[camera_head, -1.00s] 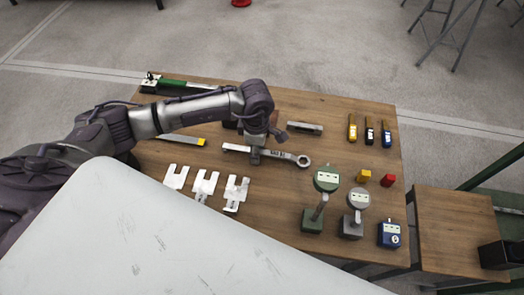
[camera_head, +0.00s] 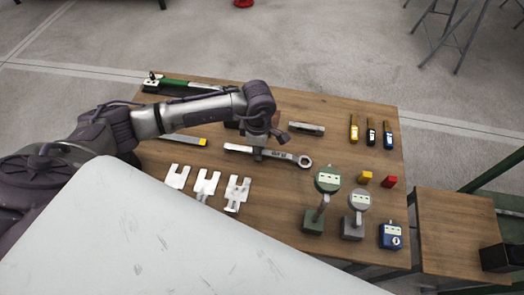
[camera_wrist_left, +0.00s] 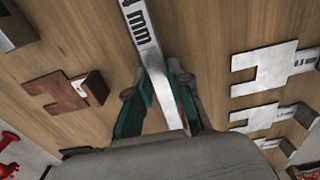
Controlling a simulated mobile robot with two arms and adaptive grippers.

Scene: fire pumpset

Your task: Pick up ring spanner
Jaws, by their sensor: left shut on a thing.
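The ring spanner (camera_head: 283,156) is a long silver tool with dark lettering on its shaft and a ring at its right end. It lies crosswise at the middle of the wooden table (camera_head: 345,172). My left gripper (camera_head: 257,153) comes down on its shaft, left of the lettering. In the left wrist view the spanner (camera_wrist_left: 139,30) runs between the green-padded fingers of my left gripper (camera_wrist_left: 160,98), which are shut on it. Whether it is clear of the table I cannot tell. My right gripper is not in view.
Silver slotted gauges (camera_head: 207,184) lie at the front left. Gauges on stands (camera_head: 327,181) and a blue block (camera_head: 390,236) are at the front right. A green-handled tool (camera_head: 187,86) lies along the back edge. A small silver bar (camera_head: 306,128) lies behind the spanner.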

